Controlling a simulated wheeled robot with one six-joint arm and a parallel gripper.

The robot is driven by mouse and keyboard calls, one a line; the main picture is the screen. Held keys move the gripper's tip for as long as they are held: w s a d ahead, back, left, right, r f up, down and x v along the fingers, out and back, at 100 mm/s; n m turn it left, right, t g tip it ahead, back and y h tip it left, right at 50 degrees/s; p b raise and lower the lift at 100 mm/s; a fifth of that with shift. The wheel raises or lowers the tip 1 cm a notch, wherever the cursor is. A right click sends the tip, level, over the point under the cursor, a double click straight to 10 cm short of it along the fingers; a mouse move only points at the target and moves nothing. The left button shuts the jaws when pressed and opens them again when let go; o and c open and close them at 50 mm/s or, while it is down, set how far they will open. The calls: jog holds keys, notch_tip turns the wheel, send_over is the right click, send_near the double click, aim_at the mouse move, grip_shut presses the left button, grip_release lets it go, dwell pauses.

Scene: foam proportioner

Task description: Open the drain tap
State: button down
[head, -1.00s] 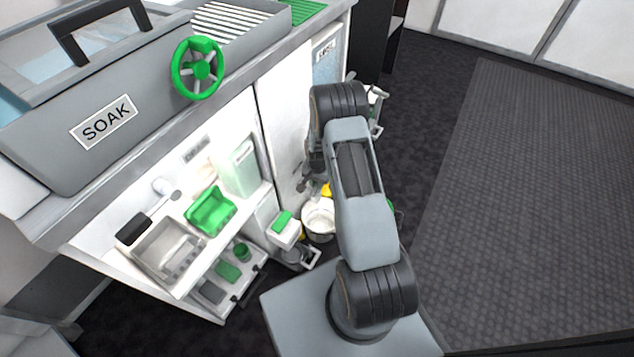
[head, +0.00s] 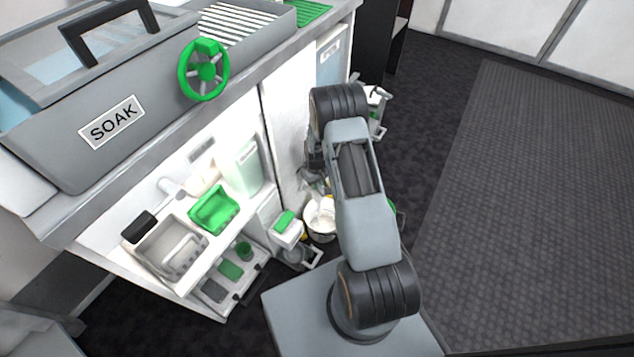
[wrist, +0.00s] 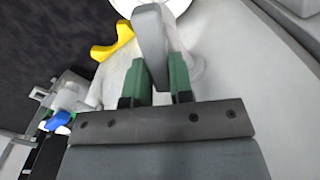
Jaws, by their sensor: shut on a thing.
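In the wrist view my gripper (wrist: 161,68) has its two green fingers closed on a grey lever (wrist: 150,30), which looks like the handle of the drain tap. The lever runs up between the fingertips. A yellow curved piece (wrist: 113,43) lies just left of it, and a white round shape is cut off at the top edge. I cannot tell from this view how far the lever is turned. In the head view my arm hides the lever and most of the gripper.
A white bucket (head: 320,221) stands on the floor beside my arm. The grey SOAK tank (head: 105,125) with a green handwheel (head: 204,70) is above left. The open cabinet holds a green bin (head: 214,210). The floor right of my arm is clear.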

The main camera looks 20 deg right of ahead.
jog(key=n, duration=0.5)
jog(key=shift+s+a, duration=0.2)
jog(key=shift+a, duration=0.05)
jog(key=shift+a+n, duration=0.1)
jog(key=shift+n, duration=0.2)
jog(key=c, duration=1)
grip_release()
notch_tip(320, 180, up, 14)
jog(key=p, duration=0.4)
jog(key=shift+p, duration=0.4)
jog(key=shift+f, duration=0.1)
